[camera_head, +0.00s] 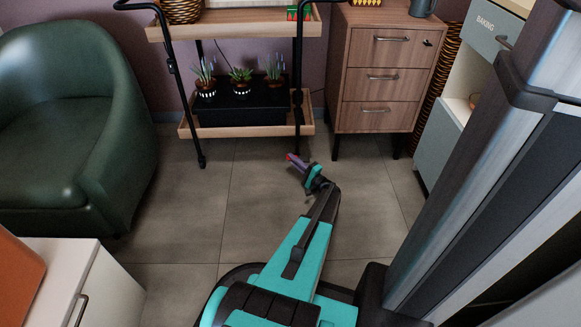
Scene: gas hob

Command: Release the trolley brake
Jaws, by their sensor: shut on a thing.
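The trolley (185,130) is a two-shelf cart with wooden shelves and black metal legs. It stands against the back wall. Its right front leg comes down to the floor right by my gripper (295,160). A small red part (289,156) shows at the fingertips, at the foot of that leg; it looks like the trolley brake. My gripper is low near the floor and shut on this part. The wheel there is mostly hidden by my gripper, and the brake's exact position is too small to tell. The left front leg's foot (202,162) is in plain view.
Potted plants (240,80) stand on a black box on the lower shelf. A wooden drawer cabinet (378,75) is right of the trolley. A green armchair (75,125) is at left, a white cabinet (110,290) at lower left. The tiled floor (180,220) between is clear.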

